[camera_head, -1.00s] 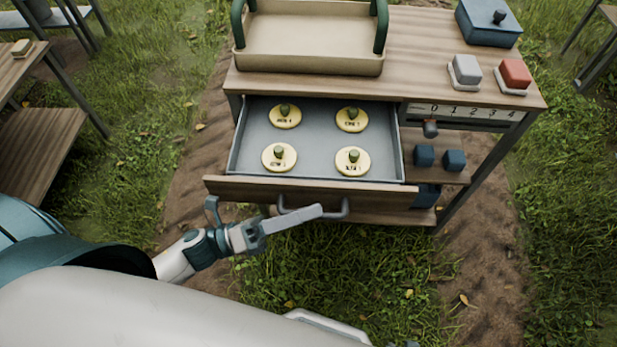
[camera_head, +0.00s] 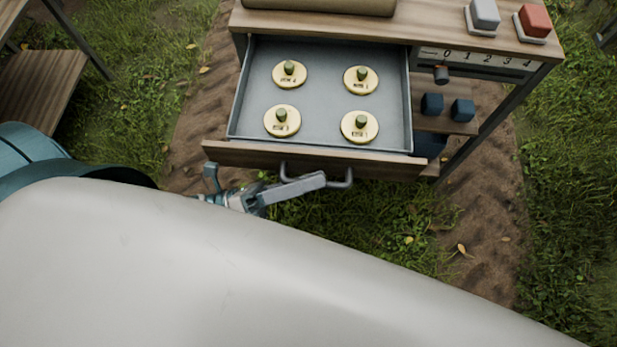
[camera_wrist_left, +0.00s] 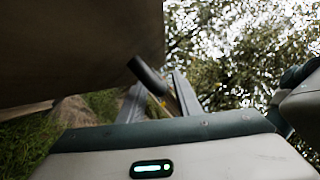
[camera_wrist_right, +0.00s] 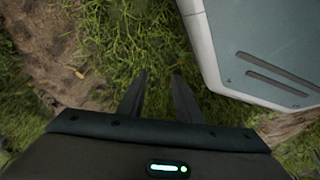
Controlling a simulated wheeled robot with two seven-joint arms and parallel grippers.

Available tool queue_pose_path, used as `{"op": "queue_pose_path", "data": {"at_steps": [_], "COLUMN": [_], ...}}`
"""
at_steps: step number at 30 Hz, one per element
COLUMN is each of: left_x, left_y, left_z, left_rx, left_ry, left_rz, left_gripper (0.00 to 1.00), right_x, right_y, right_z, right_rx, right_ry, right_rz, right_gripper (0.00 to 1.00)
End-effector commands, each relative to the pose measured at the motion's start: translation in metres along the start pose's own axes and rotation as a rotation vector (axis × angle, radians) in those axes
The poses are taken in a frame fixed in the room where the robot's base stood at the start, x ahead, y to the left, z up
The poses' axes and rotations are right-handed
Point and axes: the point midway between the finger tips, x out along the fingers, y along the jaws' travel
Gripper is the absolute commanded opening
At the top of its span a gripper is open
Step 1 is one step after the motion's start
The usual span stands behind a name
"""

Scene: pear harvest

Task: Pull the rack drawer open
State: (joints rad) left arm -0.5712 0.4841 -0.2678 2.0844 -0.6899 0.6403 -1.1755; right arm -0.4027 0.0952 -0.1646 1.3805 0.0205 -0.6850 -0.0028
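The rack drawer (camera_head: 262,83) is grey and stands pulled out, with a wooden front (camera_head: 330,160) and several pale yellow discs inside. Its grey handle (camera_head: 340,181) hangs on the front. My left gripper (camera_head: 310,183) lies across the handle's left part. In the left wrist view the handle's dark end (camera_wrist_left: 146,75) shows at the fingers (camera_wrist_left: 160,85), which stand apart with a gap between them. Contact with the bar cannot be made out. My right gripper (camera_wrist_right: 160,80) is open and empty above grass in the right wrist view.
The rack's wooden top (camera_head: 430,28) carries a grey button (camera_head: 484,14) and a red button (camera_head: 534,20). Blue cubes (camera_head: 432,104) sit on a shelf right of the drawer. Another wooden table (camera_head: 40,85) stands at left. Grass lies before the drawer.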

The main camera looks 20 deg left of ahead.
Motion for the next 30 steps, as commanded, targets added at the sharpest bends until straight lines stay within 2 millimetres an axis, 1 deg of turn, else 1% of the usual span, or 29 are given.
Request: {"op": "queue_pose_path", "data": {"at_steps": [12, 17, 20, 22, 25, 30], "left_x": [0.000, -0.004, -0.011, -0.019, -0.034, -0.066], "left_y": [0.000, 0.000, 0.001, 0.001, 0.002, 0.003], "left_z": [0.000, 0.000, 0.000, -0.001, -0.002, -0.002], "left_rx": [0.000, 0.000, -0.001, -0.002, -0.001, -0.002], "left_ry": [-0.001, -0.001, -0.001, 0.000, 0.001, 0.001], "left_rz": [-0.001, 0.000, 0.001, 0.001, 0.002, 0.003], "left_gripper": [0.31, 0.31, 0.31, 0.31, 0.31, 0.31], "right_x": [0.000, 0.001, 0.003, 0.004, -0.001, -0.013], "right_y": [-0.001, -0.001, -0.001, 0.000, 0.002, 0.002], "right_z": [0.000, 0.002, 0.006, 0.008, 0.013, -0.002], "right_rx": [-0.001, 0.000, 0.000, 0.001, 0.005, 0.004], "right_ry": [-0.001, -0.008, -0.021, -0.031, -0.058, -0.052], "right_rz": [-0.001, -0.001, -0.001, -0.001, 0.001, 0.001], "right_gripper": [0.31, 0.31, 0.31, 0.31, 0.31, 0.31]}}
